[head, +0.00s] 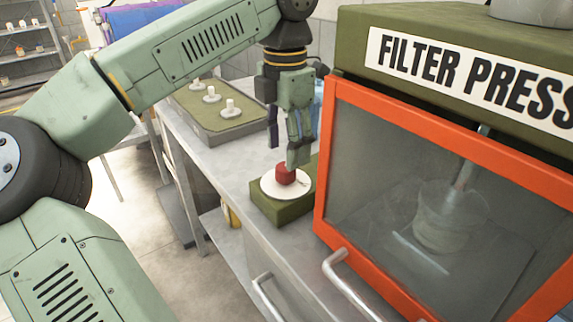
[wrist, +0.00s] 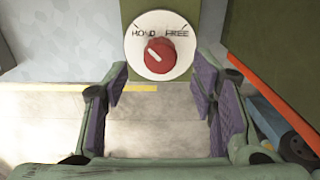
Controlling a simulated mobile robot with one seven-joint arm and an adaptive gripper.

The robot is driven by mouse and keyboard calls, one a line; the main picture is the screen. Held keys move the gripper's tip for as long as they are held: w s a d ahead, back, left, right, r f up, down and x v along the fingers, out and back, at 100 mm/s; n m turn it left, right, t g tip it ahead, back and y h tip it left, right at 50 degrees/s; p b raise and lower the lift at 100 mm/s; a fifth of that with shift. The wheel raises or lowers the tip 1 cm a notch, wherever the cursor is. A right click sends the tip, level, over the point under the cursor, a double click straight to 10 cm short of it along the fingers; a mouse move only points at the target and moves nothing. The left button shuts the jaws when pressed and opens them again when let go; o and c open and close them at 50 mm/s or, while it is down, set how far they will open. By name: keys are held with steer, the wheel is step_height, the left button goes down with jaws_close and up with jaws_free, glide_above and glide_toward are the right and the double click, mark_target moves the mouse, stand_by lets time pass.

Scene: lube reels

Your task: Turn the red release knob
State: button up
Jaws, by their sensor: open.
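The red release knob (head: 285,174) sits on a white round dial (head: 270,188) on top of a green box (head: 268,210) on the bench. In the wrist view the red knob (wrist: 160,55) is near the top, on the white dial (wrist: 134,58) lettered HOLD at left and FREE at right. A small pale mark on the knob lies toward its upper left, on the HOLD side. My gripper (head: 286,150) is pointing down just above the knob in the head view. In the wrist view my gripper (wrist: 163,100) is open and empty, its fingers spread wide below the knob; contact cannot be told.
The filter press (head: 331,180), with an orange-framed window and a metal handle (head: 345,280), stands close to the right of the knob box. A green tray (head: 205,115) with several white pegs lies behind on the bench (head: 215,180). The floor at left is open.

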mark_target(286, 174)
steer(key=shift+f, duration=2.5)
steer(key=c, duration=1.1)
steer(key=shift+c, duration=0.2)
